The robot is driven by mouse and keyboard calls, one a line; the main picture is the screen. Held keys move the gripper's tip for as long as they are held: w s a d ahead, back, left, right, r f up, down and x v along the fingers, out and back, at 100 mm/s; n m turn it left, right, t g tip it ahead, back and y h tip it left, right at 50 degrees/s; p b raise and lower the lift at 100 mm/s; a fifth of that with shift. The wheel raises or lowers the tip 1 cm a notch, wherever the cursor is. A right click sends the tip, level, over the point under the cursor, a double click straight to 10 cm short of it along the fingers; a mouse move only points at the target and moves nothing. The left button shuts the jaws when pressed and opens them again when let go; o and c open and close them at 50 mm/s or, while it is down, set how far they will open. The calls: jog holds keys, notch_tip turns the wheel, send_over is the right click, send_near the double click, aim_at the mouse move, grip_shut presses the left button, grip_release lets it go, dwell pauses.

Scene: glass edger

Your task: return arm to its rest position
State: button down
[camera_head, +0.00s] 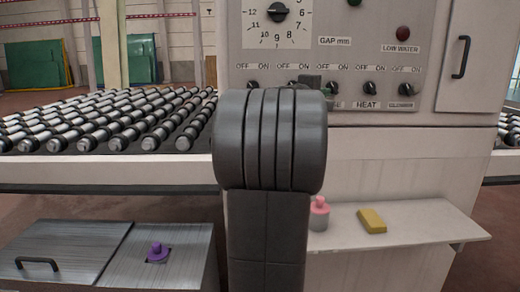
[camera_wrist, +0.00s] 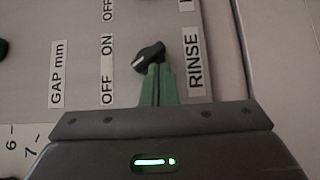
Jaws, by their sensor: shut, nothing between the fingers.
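My gripper (camera_wrist: 158,72) has green fingers that are shut together with nothing between them. In the wrist view its tips are right at a black knob (camera_wrist: 147,55) between the OFF/ON marks and the RINSE label (camera_wrist: 196,62). I cannot tell whether the tips touch the knob.
A roller conveyor (camera_head: 100,122) lies to the left. Below the panel, a shelf (camera_head: 430,220) holds a pink-topped container (camera_head: 319,213) and a yellow block (camera_head: 371,220). A cabinet handle (camera_head: 461,57) sticks out at right.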

jog(key=shift+a+r+m+g+y+p, duration=0.1)
jog(key=shift+r+m+g+y+p, duration=0.9)
jog(key=shift+p, duration=3.9)
jog(key=shift+f+m+p, duration=0.3)
jog(key=shift+f+p, duration=0.1)
jog(key=shift+p, duration=0.2)
jog(key=shift+a, duration=0.1)
